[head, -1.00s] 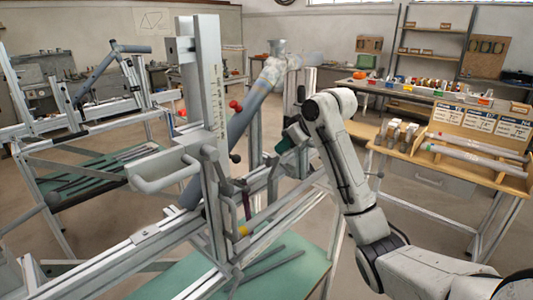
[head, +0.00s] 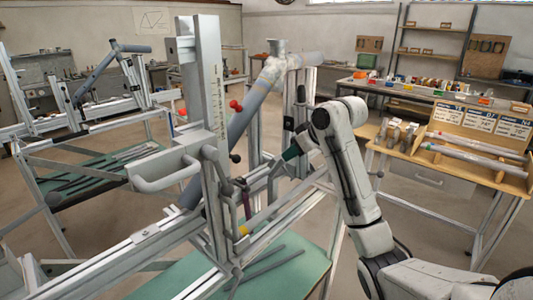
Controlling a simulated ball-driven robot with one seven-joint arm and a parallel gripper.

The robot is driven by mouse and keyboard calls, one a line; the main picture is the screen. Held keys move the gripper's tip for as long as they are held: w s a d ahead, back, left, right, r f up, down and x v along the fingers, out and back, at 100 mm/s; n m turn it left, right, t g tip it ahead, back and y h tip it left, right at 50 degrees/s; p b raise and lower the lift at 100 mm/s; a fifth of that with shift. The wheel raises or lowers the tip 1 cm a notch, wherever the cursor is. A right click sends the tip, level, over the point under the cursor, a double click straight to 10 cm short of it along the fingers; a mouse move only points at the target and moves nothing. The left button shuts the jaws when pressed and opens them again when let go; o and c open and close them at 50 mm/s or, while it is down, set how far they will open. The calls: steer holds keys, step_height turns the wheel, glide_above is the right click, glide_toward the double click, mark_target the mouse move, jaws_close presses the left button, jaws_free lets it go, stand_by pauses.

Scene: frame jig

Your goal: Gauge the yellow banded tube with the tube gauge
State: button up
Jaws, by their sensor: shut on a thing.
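My gripper (head: 303,140) is in the middle of the head view, dark and pointing down and left into the frame jig. It is shut on a green-handled piece (head: 291,153), which looks like the tube gauge; a grey part extends below it. A thin grey tube (head: 285,208) with a yellow patch (head: 243,230) at its lower left end lies low in the jig; it seems to be the yellow banded tube. The grey part is close above this tube; I cannot tell whether they touch. The fingertips are too small to make out.
The jig's tall upright (head: 210,80) and a thick slanted grey tube (head: 245,118) stand left of my gripper. A green shelf (head: 285,268) is below. A wooden rack with tubes (head: 475,150) stands at right.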

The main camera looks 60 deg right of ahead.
steer(key=shift+f, duration=0.1)
steer(key=shift+s+a+f, duration=0.2)
steer(key=shift+s+f, duration=0.45)
steer(key=shift+s, duration=0.2)
jaws_close()
steer(key=o, duration=0.8)
jaws_free()
steer(key=shift+c, duration=0.2)
steer(key=shift+r, duration=0.15)
steer(key=p+v, duration=0.6)
steer(key=shift+s+r, duration=0.25)
steer(key=shift+s, duration=0.05)
steer(key=shift+s+a, duration=0.1)
